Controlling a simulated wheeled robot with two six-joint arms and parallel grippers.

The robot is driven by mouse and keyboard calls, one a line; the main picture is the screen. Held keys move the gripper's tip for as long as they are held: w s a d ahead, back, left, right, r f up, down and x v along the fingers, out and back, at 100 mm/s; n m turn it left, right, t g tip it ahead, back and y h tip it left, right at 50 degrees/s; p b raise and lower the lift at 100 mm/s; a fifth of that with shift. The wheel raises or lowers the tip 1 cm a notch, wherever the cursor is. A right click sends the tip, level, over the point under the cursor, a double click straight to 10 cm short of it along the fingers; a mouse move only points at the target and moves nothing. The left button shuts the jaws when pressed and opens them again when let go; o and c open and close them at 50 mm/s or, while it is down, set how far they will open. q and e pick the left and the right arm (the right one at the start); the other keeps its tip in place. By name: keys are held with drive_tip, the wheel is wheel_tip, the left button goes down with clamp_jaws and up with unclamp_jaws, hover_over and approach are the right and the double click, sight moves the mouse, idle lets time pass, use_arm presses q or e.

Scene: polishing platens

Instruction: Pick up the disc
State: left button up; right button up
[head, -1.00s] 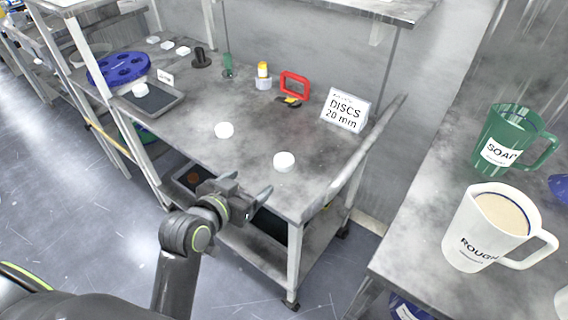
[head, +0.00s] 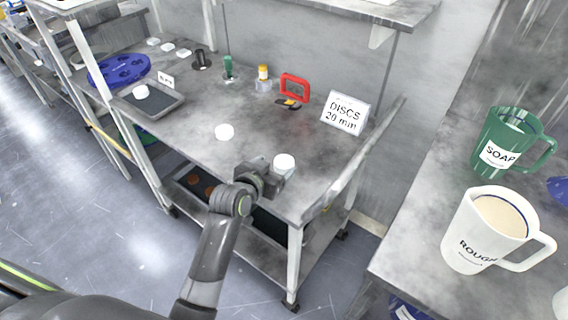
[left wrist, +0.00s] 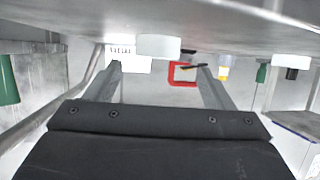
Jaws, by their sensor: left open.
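Two white discs lie on the grey metal table in the head view. The right disc (head: 284,162) is nearer the table's front edge, and the other disc (head: 224,132) is further left. My left gripper (head: 277,172) is open at the right disc, with its fingers low over the table. In the left wrist view, which looks upside down, a white disc (left wrist: 158,45) shows between the lines of the two open fingers (left wrist: 158,68). I cannot tell whether the fingers touch it. My right gripper is not in view.
A "DISCS 20 min" sign (head: 345,112) stands behind the right disc. A red frame (head: 295,87), a yellow-capped bottle (head: 263,74) and a green-handled item (head: 228,66) stand further back. A tray (head: 172,103) is at left. Two mugs (head: 512,140) (head: 487,232) stand on the right counter.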

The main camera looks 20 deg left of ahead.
sight(283, 162)
use_arm(q)
drive_tip(key=shift+f+x, duration=0.25)
drive_tip(key=shift+x, duration=1.95)
drive_tip(key=shift+s+d, duration=0.1)
drive_tip(key=shift+d, duration=0.05)
drive_tip(key=shift+r, duration=0.1)
drive_tip(key=c, duration=1.2)
